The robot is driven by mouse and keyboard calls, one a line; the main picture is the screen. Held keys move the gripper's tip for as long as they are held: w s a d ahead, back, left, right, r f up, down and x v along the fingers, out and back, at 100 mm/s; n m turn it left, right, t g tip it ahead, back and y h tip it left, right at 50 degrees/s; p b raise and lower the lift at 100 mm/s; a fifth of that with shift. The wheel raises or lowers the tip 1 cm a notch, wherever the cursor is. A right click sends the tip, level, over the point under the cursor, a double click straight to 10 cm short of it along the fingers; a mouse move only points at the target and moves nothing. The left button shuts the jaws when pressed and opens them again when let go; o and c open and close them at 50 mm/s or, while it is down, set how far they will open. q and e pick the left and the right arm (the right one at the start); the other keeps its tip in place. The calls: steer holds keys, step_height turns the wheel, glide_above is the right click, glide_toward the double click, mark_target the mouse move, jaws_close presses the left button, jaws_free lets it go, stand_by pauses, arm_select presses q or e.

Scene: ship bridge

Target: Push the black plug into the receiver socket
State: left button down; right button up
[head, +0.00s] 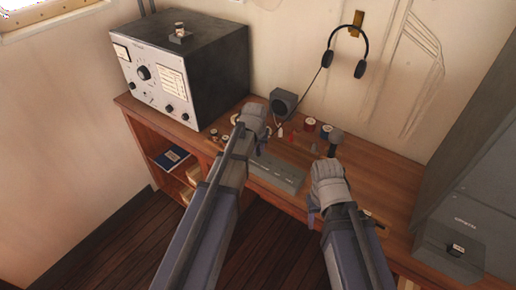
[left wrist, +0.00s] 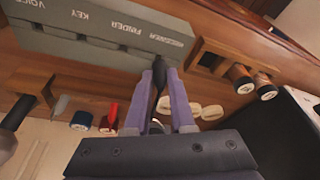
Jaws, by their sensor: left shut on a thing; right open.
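The grey socket panel (head: 277,179) lies on the desk. In the left wrist view the panel (left wrist: 105,45) shows the labels VOICE, KEY, FINDER and RECEIVER. My left gripper (head: 262,146) is over the desk just behind the panel. In the left wrist view its purple fingers (left wrist: 160,85) are shut on the black plug (left wrist: 155,98), near the RECEIVER end of the panel. My right gripper (head: 314,212) is open at the desk's front, to the right of the panel.
A black speaker (head: 285,104) and a large radio (head: 180,75) stand at the back and left. A grey box (head: 448,250) is at the right.

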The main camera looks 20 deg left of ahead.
arm_select(q)
steer(key=shift+f+b, duration=0.75)
stand_by(1.8)
steer(key=c, duration=0.7)
jaws_free()
steer(key=shift+r, duration=0.15)
steer(key=p+v, duration=0.7)
steer(key=shift+s+r, duration=0.2)
steer(key=shift+r, duration=0.05)
